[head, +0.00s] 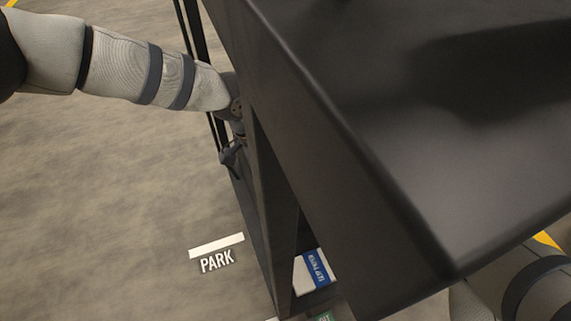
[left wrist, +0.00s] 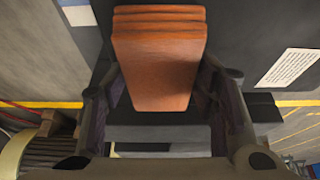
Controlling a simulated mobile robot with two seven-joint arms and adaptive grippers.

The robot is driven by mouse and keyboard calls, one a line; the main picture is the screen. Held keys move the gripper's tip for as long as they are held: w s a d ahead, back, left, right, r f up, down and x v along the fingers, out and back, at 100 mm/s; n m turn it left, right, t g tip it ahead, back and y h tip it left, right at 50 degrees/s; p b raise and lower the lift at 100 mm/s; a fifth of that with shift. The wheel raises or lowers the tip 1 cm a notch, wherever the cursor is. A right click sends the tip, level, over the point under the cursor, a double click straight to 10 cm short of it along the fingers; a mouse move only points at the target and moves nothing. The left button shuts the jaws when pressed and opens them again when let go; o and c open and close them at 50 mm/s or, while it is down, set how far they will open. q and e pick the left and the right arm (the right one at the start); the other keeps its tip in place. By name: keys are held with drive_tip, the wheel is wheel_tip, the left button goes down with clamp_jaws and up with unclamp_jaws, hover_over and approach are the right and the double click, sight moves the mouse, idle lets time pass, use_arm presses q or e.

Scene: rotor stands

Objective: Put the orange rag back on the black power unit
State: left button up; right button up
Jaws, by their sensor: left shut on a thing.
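The orange rag (left wrist: 160,60), a folded stack of layers, is between the two fingers of my left gripper (left wrist: 160,88) in the left wrist view. The gripper is shut on it. A dark surface lies behind the rag; I cannot tell whether they touch. In the head view a large black body (head: 400,130) with a broad flat top fills the right side; I cannot tell for sure that it is the power unit. My left gripper (head: 232,150) is at its left side, partly hidden, and the rag is hidden there. My right gripper is out of view.
The black body's long edge blocks much of the head view. A blue and white label (head: 317,268) shows low beneath it. Open floor with a white PARK marking (head: 217,260) lies to the left. A white printed sheet (left wrist: 288,67) is at the right in the wrist view.

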use_arm(q)
drive_tip(key=shift+f, duration=0.15)
drive_tip(key=o, duration=1.1)
drive_tip(key=shift+r, duration=0.3)
drive_tip(key=p+v, duration=0.4)
drive_tip(key=v, duration=0.7)
drive_tip(key=shift+a+r, duration=0.2)
drive_tip(key=shift+r, duration=0.15)
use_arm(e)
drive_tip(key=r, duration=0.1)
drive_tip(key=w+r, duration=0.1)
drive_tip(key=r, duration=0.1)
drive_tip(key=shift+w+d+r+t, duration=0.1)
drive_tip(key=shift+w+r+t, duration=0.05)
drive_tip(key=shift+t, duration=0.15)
use_arm(q)
drive_tip(key=shift+s+f, duration=0.1)
